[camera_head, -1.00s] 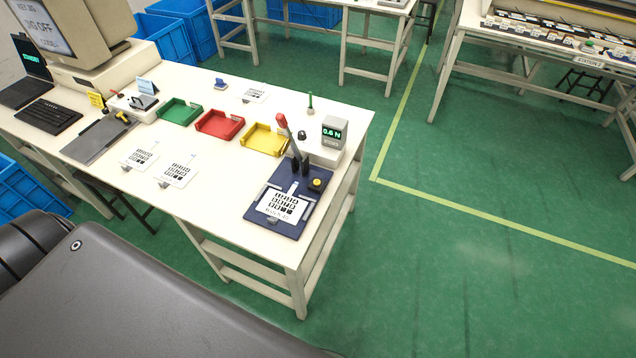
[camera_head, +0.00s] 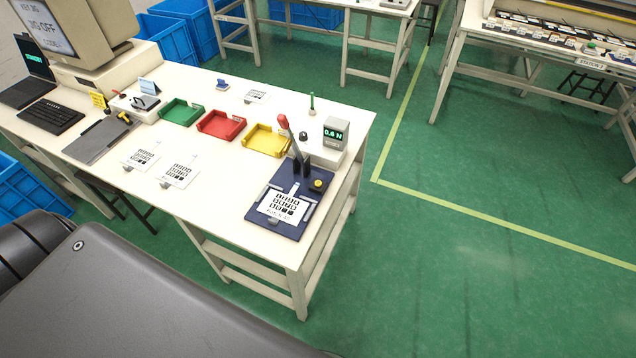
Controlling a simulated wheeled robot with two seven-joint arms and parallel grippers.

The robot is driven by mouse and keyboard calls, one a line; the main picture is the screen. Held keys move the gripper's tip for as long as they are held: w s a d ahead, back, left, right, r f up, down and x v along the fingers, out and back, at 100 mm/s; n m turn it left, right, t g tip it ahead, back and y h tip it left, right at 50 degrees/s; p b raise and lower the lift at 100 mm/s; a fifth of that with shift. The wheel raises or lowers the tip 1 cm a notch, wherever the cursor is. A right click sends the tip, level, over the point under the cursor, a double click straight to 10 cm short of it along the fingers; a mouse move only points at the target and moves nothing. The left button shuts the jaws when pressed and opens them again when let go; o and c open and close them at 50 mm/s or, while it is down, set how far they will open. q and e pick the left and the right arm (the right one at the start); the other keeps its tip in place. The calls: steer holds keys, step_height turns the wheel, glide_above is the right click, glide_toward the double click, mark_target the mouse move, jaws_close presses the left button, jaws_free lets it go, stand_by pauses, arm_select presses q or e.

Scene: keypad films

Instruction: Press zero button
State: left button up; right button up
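A white keypad film (camera_head: 284,207) with dark keys lies on a blue fixture (camera_head: 308,213) near the right end of the white table. The single digits, the zero among them, are too small to read. A lever with a red handle (camera_head: 284,122) stands tilted at the back of the fixture, and a yellow knob (camera_head: 317,184) sits at its right. A grey force display (camera_head: 335,133) behind it reads about 0.6 N in green. Neither of my grippers shows in the view.
Two more keypad films (camera_head: 141,155) lie left on the table (camera_head: 215,226). Green (camera_head: 181,112), red (camera_head: 222,125) and yellow (camera_head: 267,140) trays stand behind. A monitor and keyboard (camera_head: 50,116) are far left. Green floor (camera_head: 480,270) is clear on the right.

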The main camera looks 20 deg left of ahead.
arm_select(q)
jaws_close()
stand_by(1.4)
